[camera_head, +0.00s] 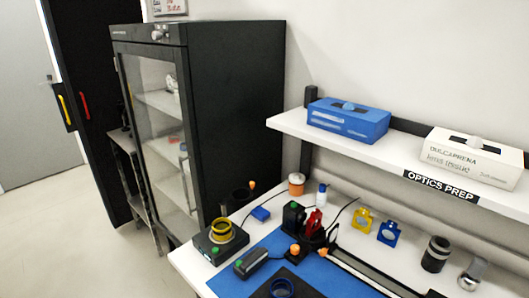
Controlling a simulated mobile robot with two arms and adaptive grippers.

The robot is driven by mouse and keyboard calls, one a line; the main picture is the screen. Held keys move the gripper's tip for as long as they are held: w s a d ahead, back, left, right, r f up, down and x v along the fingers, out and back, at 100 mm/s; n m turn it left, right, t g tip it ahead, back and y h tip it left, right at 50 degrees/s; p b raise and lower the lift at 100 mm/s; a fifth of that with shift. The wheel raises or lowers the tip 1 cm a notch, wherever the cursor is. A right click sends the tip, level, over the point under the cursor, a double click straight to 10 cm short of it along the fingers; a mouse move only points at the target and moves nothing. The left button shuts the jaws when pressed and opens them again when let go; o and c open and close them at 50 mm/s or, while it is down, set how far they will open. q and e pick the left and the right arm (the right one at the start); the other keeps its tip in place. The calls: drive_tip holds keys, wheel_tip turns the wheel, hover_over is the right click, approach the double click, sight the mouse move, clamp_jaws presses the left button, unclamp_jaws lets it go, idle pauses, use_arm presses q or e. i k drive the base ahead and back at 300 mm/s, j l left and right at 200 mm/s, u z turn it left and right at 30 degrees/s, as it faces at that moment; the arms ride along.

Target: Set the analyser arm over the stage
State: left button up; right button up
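Neither of my grippers is in view. I cannot tell for sure which part is the analyser arm. A cluster of black parts with a red piece (314,222) and an orange knob (295,249) stands at the back of the blue mat (327,284). A black plate with a dark blue ring (282,289) lies at the bottom edge, partly cut off; it may be the stage. A black base with a yellow ring (221,232) sits at the bench's left corner.
A black glass-door cabinet (238,110) stands left of the white bench. A shelf (292,122) above holds a blue box (348,122) and a white tissue box (470,158). Yellow (362,220) and blue (388,233) mounts, a black cylinder (436,254) and a rail (365,273) stand right.

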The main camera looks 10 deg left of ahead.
sight(240, 194)
drive_tip(key=i+j+z, duration=0.15)
drive_tip(key=j, duration=0.4)
drive_tip(key=i+j+z, duration=0.2)
drive_tip(key=j, duration=0.3)
drive_tip(key=j+z, duration=0.15)
drive_tip(key=j, duration=0.4)
